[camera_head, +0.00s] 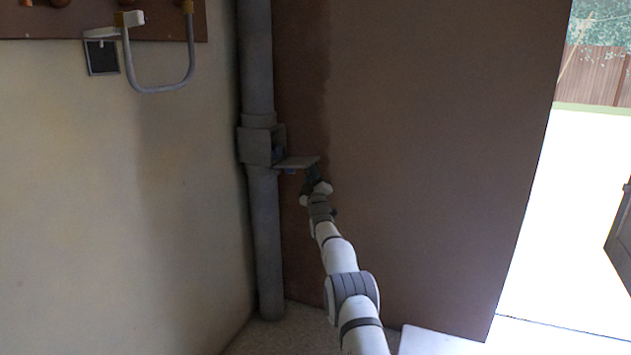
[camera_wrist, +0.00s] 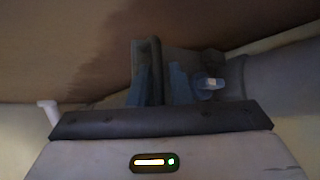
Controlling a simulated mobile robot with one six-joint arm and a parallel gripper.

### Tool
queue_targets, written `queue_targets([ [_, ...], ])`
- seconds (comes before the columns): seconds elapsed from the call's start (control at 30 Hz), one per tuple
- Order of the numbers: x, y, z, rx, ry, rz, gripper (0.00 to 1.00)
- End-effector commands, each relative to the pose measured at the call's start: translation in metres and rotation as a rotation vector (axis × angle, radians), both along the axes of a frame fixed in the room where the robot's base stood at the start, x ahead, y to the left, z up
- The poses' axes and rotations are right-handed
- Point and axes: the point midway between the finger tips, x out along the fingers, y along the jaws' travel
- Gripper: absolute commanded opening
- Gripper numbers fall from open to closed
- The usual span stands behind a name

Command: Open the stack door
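The stack is a grey vertical pipe (camera_head: 265,235) in the corner, with a boxy grey housing (camera_head: 256,146) partway up. A thin grey plate, seemingly the stack door (camera_head: 297,162), sticks out to the right from the housing, so the door looks swung out. The housing's inside is dark and bluish. My gripper (camera_head: 313,174) is at the outer end of the plate, just below it; I cannot tell whether they touch. In the wrist view, an upright grey-blue piece (camera_wrist: 147,72) stands just beyond my gripper's body. The fingertips cannot be made out clearly.
A brown wall panel (camera_head: 430,140) stands right behind the pipe and arm. A plastered wall (camera_head: 120,210) is on the left, with a grey U-shaped tube (camera_head: 160,89) high on it. A bright opening (camera_head: 565,220) lies at the right, with a dark door edge (camera_head: 622,235) beyond.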

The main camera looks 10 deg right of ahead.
Motion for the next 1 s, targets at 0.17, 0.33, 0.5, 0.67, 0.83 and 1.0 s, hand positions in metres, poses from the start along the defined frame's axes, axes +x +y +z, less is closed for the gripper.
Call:
queue_targets([
  [0.17,-0.006,-0.001,-0.003,0.0,0.001,0.0,0.18],
  [0.33,-0.019,-0.001,-0.009,0.0,0.002,-0.001,0.18],
  [0.5,-0.035,0.0,-0.019,-0.001,0.003,-0.001,0.18],
  [0.67,-0.05,0.0,-0.028,0.0,0.002,-0.001,0.18],
  [0.83,-0.062,0.001,-0.036,0.0,0.001,0.001,0.18],
  [1.0,-0.067,0.001,-0.04,0.0,0.0,0.0,0.18],
])
